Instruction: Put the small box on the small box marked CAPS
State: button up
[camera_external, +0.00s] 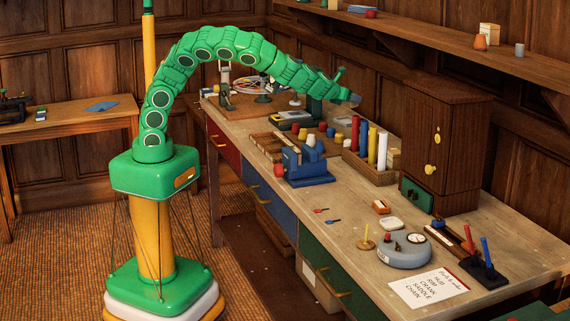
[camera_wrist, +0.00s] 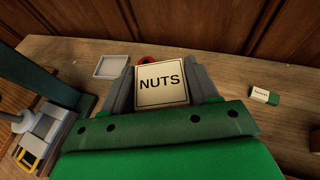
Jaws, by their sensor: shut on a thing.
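A small cream box marked NUTS (camera_wrist: 162,84) sits between the two grey fingers of my gripper (camera_wrist: 163,88) in the wrist view, its label facing the camera. My gripper is shut on it. In the external view my gripper (camera_external: 350,97) is at the end of the green arm, above the far part of the workbench; the held box cannot be made out there. No box with a readable CAPS label shows in either view.
The wrist view shows a grey square tray (camera_wrist: 112,67), a red item (camera_wrist: 147,60) and a green-and-white eraser-like block (camera_wrist: 265,96) on the bench (camera_wrist: 225,75). A blue vise (camera_external: 305,168), upright coloured rolls (camera_external: 372,145) and a dark wooden cabinet (camera_external: 445,140) crowd the bench.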

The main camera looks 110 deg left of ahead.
jog(key=shift+w+a+f, duration=0.85)
jog(key=shift+w+f, duration=0.5)
jog(key=shift+w, duration=0.05)
jog(key=shift+w+a+f, duration=0.9)
jog(key=shift+w+f, duration=0.45)
jog(key=shift+w, duration=0.1)
jog(key=shift+w+a+f, duration=0.85)
jog(key=shift+w+f, duration=0.5)
jog(key=shift+w, duration=0.05)
jog(key=shift+f, duration=1.5)
jog(key=o, duration=1.1)
jog(key=shift+f, duration=0.1)
jog(key=shift+s+d+r, duration=0.15)
jog(key=shift+d+r, duration=0.25)
jog(key=shift+d, duration=0.15)
jog(key=v, duration=1)
jog(key=shift+s+d, duration=0.3)
jog(key=shift+d, duration=0.05)
